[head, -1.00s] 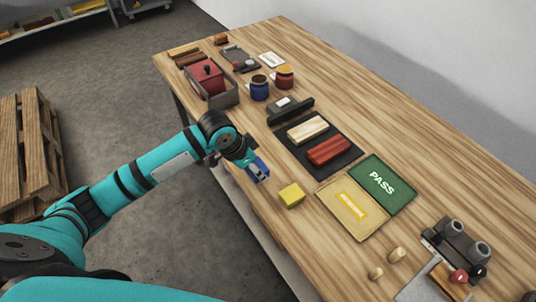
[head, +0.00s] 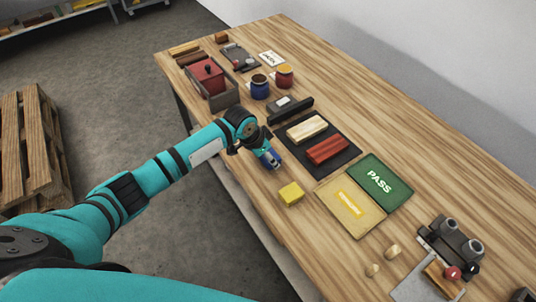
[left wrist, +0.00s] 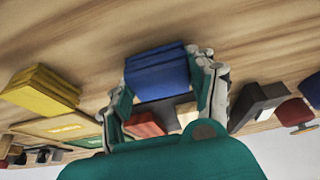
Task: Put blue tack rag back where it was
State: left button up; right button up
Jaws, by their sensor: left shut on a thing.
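The blue tack rag (left wrist: 157,75) is a folded blue block between the fingers of my left gripper (left wrist: 163,98) in the left wrist view. In the head view, my left gripper (head: 270,158) is shut on the rag over the near edge of the table, left of the black mat (head: 290,146). Most of the rag is hidden by the fingers there. Whether it touches the table is unclear. A yellow folded rag (head: 291,194) lies on the table just in front of the gripper; it also shows in the left wrist view (left wrist: 42,92). My right gripper is not seen.
The black mat holds a cream block (head: 307,129) and a red block (head: 327,149). A green PASS pad (head: 381,184) and a tan pad (head: 349,207) lie to the right. Blue (head: 260,87) and red jars (head: 284,76) stand behind. Bare wood surrounds the yellow rag.

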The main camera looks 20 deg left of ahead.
pick_arm(q)
jog(key=o, duration=1)
jog(key=shift+f, duration=0.15)
jog(key=shift+r, duration=0.2)
jog(key=b+v, duration=0.1)
jog(key=v, duration=1.1)
